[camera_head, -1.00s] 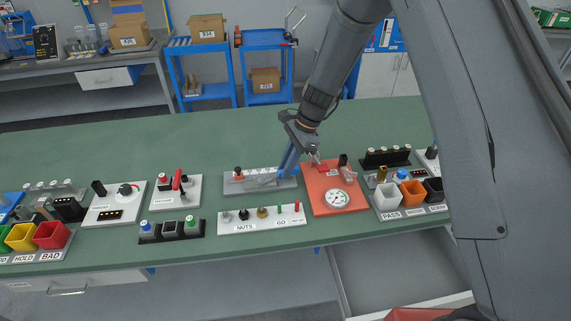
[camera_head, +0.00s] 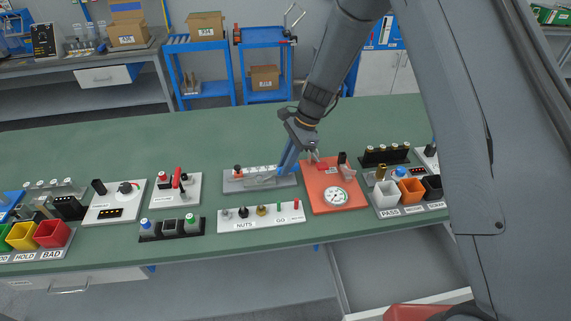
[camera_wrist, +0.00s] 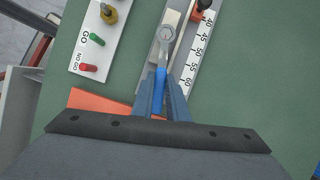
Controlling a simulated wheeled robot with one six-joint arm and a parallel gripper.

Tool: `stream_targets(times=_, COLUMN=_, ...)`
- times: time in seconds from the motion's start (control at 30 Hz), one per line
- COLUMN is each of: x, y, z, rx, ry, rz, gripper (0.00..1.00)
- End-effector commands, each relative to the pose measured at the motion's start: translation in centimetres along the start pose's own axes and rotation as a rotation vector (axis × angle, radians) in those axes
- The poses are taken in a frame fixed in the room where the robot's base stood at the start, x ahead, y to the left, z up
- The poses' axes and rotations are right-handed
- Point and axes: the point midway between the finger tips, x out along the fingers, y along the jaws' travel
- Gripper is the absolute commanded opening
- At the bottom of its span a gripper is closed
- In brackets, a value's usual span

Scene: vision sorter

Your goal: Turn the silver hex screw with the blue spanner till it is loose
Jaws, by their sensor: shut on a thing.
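My gripper (camera_head: 283,170) is over the right part of a grey fixture (camera_head: 232,187) with a white scale. It also shows in the wrist view (camera_wrist: 161,82), its blue fingers closed on the blue handle of the spanner (camera_wrist: 160,79). The spanner's silver head (camera_wrist: 166,33) points away from the fingers and lies over the fixture, beside the scale. A small silver shape shows within the head. It looks like the hex screw, but I cannot tell how well the head sits on it.
A white nuts tray (camera_head: 262,224) stands in front of the fixture, and a red board with a gauge (camera_head: 336,196) stands to its right. A dark post with an orange-red part (camera_wrist: 201,8) is near the spanner head. Green bench top (camera_head: 200,135) is clear behind.

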Motion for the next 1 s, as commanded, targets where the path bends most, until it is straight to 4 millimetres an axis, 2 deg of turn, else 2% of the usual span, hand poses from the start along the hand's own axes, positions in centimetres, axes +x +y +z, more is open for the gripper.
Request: stream_targets(times=1.0, x=-2.5, y=0.0, z=1.0, rx=0.000, ry=0.000, rz=-0.001, gripper=0.00)
